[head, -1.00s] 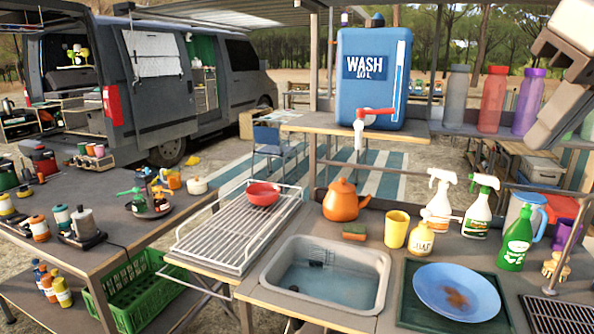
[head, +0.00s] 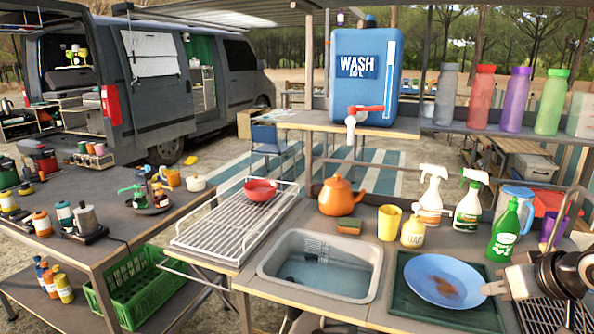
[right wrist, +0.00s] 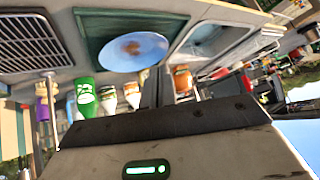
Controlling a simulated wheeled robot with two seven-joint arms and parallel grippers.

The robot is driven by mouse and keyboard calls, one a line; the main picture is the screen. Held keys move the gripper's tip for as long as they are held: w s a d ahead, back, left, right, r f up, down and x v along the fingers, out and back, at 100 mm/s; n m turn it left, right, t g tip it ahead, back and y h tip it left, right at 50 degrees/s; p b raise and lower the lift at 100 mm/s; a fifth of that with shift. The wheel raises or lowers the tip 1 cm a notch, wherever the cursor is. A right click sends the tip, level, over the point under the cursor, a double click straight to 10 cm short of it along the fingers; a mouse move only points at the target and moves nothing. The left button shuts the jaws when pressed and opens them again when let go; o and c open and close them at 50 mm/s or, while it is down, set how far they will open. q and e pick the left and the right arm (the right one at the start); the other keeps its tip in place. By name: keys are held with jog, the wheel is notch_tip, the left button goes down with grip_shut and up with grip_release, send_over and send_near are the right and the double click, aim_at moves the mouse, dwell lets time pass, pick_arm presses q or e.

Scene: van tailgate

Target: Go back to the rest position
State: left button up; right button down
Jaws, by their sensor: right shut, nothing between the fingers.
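My right gripper (head: 488,289) is in the lower right of the head view, shut and empty. Its tip shows in front of the right edge of the blue plate (head: 443,279); I cannot tell whether they touch. In the right wrist view the shut fingers (right wrist: 158,88) stick up at the middle, and the blue plate (right wrist: 133,52) lies beyond them in a tilted picture. The plate has a brown stain and lies on a dark green tray (head: 408,312). My left gripper is not in view.
Close to my right arm are a green bottle (head: 504,232), spray bottles (head: 467,205) and a drain grid (head: 540,318). A sink (head: 270,262) and a wire rack (head: 215,235) lie to the left. A blue water tank (head: 365,75) stands on the shelf behind.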

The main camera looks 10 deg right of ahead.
jog(key=s+a+f, duration=0.2)
jog(key=f, duration=0.5)
jog(key=s+a+f, duration=0.2)
jog(key=f, duration=0.5)
jog(key=s+a+f+n, duration=0.1)
jog(key=s+a+f, duration=0.5)
jog(key=a, duration=0.4)
jog(key=s+a+f+n+t, duration=0.1)
jog(key=s+a+f, duration=0.5)
jog(key=a, duration=0.5)
jog(key=shift+s+a+f+n+t+y, duration=0.15)
jog(key=shift+a+n+t+y, duration=0.15)
jog(key=shift+n+y, duration=0.1)
